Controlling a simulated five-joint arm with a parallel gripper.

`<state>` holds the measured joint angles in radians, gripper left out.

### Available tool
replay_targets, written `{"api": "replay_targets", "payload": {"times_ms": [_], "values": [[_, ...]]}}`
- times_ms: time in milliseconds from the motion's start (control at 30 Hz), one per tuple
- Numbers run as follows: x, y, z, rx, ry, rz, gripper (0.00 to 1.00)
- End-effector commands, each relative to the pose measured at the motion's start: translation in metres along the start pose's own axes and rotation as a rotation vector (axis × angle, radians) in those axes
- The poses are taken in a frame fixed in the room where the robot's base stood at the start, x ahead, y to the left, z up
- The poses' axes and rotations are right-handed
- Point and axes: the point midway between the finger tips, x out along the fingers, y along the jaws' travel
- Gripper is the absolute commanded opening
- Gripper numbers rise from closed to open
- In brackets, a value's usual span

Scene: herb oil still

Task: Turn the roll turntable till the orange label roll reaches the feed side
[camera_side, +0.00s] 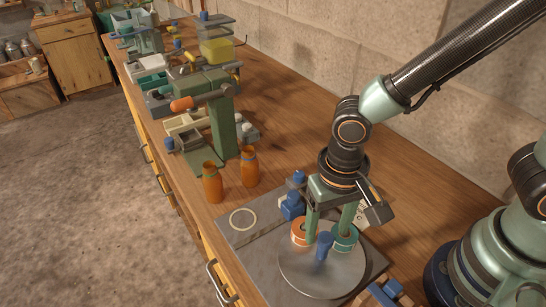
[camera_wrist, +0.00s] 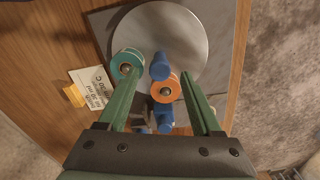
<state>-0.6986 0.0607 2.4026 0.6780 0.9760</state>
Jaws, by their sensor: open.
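The roll turntable is a round grey disc (camera_side: 322,275) on a grey base plate; it also shows in the wrist view (camera_wrist: 185,35). A blue knob (camera_side: 324,247) stands up from it and also shows in the wrist view (camera_wrist: 160,66). The orange label roll (camera_side: 299,234) is on the left of the disc, and in the wrist view it lies just below the knob (camera_wrist: 168,88). A teal roll (camera_side: 346,238) is on the right. My gripper (camera_wrist: 160,74) is open above the disc, its green fingers on either side of the knob and orange roll. I cannot tell whether they touch anything.
A blue fixture (camera_side: 292,206) stands behind the orange roll. A printed card (camera_wrist: 94,88) lies beside the plate. Two orange bottles (camera_side: 212,182) stand on the bench behind. A pale ring (camera_side: 242,219) marks the plate's left part. Bench to the right of the bottles is clear.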

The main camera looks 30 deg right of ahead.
Motion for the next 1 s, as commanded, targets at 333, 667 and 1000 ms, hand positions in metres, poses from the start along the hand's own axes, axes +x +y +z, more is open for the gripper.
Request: {"api": "replay_targets", "payload": {"times_ms": [333, 667, 1000], "values": [[-0.068, -0.001, -0.001, 0.001, 0.005, -0.007, 0.66], [-0.102, 0.0, 0.0, 0.002, 0.001, -0.002, 0.66], [-0.103, 0.0, -0.001, 0.001, 0.001, -0.001, 0.66]]}}
